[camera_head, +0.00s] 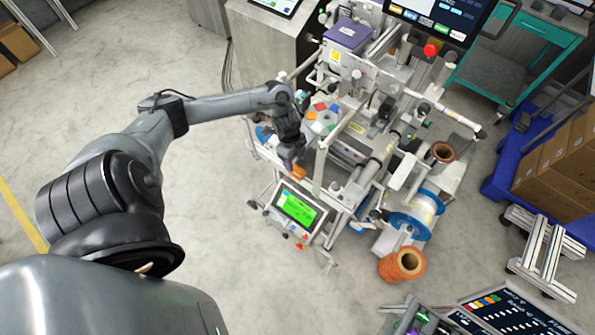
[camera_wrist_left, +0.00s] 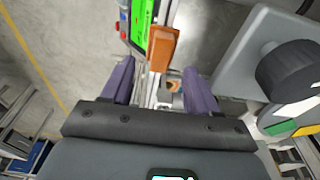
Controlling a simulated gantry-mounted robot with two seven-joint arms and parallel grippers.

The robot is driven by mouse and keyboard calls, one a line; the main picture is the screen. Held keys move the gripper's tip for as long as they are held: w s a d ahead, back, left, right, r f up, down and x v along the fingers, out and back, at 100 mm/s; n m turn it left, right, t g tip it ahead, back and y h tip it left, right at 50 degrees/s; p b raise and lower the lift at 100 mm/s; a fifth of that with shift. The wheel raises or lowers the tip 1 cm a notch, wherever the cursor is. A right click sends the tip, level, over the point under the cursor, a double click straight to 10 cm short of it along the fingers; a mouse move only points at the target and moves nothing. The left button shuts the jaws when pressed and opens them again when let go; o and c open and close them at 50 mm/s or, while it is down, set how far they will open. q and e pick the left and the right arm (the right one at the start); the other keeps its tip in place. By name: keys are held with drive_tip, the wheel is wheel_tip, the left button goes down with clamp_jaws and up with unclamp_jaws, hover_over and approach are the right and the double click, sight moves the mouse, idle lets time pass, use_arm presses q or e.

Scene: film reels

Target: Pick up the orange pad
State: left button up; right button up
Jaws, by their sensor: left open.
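An orange pad (camera_wrist_left: 162,48) shows in the left wrist view as a block just beyond the fingertips, beside the green screen. In the head view an orange patch (camera_head: 298,173) shows right at my left gripper (camera_head: 290,164), partly covered by it. In the left wrist view my left gripper (camera_wrist_left: 160,75) is open, its two purple fingers spread apart with nothing held. The pad lies ahead of the gap, nearer the left finger; I cannot tell the exact distance. My right gripper is in neither view.
A green-screened panel (camera_head: 298,207) stands just in front of the gripper. The reel machine's rails and rollers crowd the right. A disc with coloured pads (camera_head: 322,122) lies behind the gripper. An orange spool (camera_head: 401,265) stands lower right. Floor to the left is clear.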

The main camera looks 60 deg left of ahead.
sight(297, 169)
use_arm(q)
drive_tip(key=shift+w+d+f, duration=0.15)
drive_tip(key=shift+d+f, duration=0.05)
drive_tip(key=shift+f, duration=0.9)
drive_tip(key=shift+w+d+f, duration=0.1)
drive_tip(key=shift+d+f, duration=0.05)
drive_tip(key=shift+f, duration=0.9)
drive_tip(key=shift+c, duration=0.4)
clamp_jaws()
drive_tip(key=shift+r, duration=0.1)
